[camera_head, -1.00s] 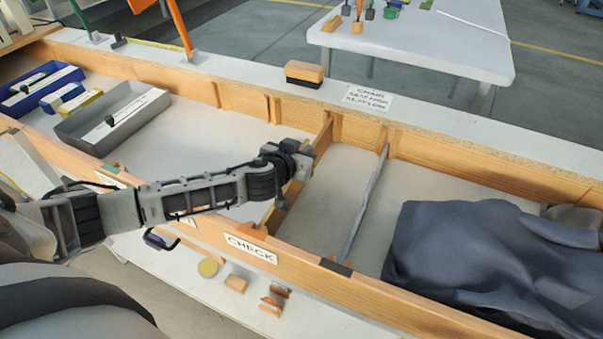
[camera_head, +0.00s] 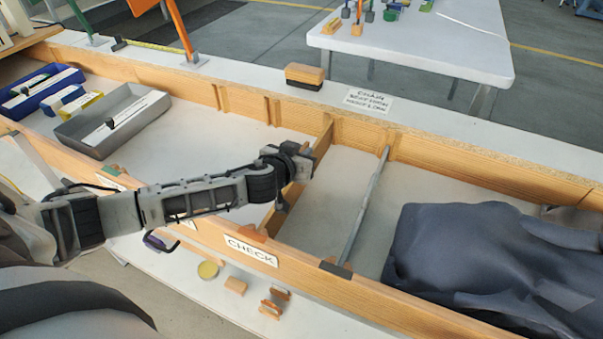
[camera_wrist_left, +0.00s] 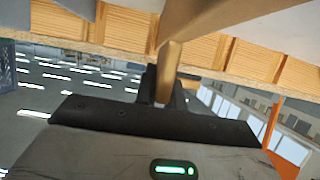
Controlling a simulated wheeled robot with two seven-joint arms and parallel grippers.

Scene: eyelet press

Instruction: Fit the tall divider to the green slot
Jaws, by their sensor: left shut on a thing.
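A wooden divider (camera_head: 323,145) stands across the long wooden tray, its near end by an orange tab (camera_head: 250,233) on the front rail. My left gripper (camera_head: 298,165) is shut on its upper edge, hiding part of it. In the left wrist view a piece of wood (camera_wrist_left: 170,72) runs between the fingers of the gripper (camera_wrist_left: 165,95). A green tab (camera_head: 114,169) sits on the front rail further left, by a partly hidden label; the slot itself is not clear. My right gripper is not in view.
A thin grey divider (camera_head: 366,208) stands to the right, by a black tab (camera_head: 335,268). Dark cloth (camera_head: 480,255) fills the right compartment. A grey bin (camera_head: 112,118) and a blue bin (camera_head: 38,92) stand at left. The tray floor (camera_head: 215,135) behind my arm is clear.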

